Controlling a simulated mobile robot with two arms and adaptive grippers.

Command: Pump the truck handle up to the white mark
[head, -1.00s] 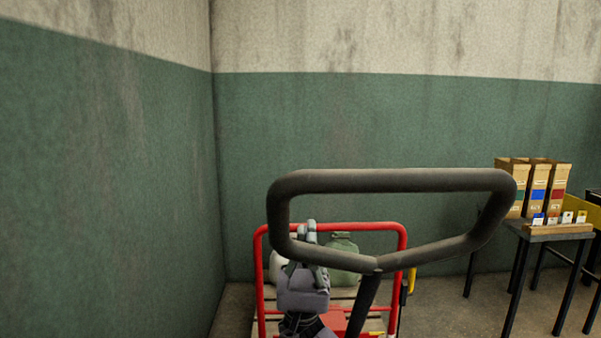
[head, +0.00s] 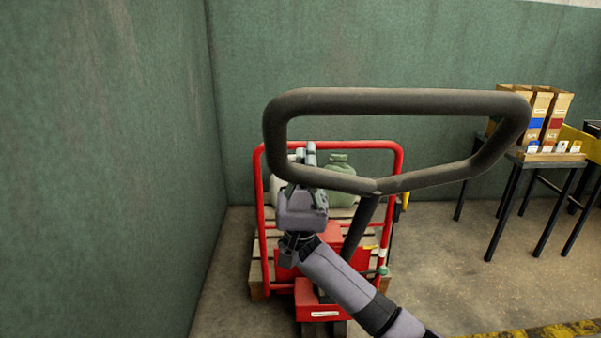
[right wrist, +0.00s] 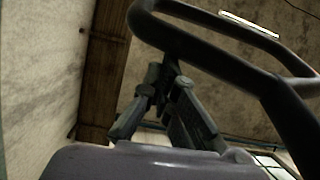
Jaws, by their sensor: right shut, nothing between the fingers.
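The truck handle (head: 400,101) is a dark grey loop on a slanted stem, large in the head view. It rises in front of the red truck (head: 318,312). My right gripper (head: 302,160) is at the lower left bar of the loop, its fingers shut with nothing between them. In the right wrist view, the handle (right wrist: 215,57) passes close behind the fingers (right wrist: 165,105); I cannot tell whether they touch it. A small whitish band (head: 382,253) shows on the right post of the red frame; I cannot tell whether it is the white mark. My left gripper is not in view.
A wooden pallet (head: 257,285) with a green sack (head: 341,172) is behind the red frame (head: 398,185). A dark table (head: 545,157) with tall boxes (head: 550,118) stands at the right. The green wall (head: 110,180) is close on the left. Floor is clear between truck and table.

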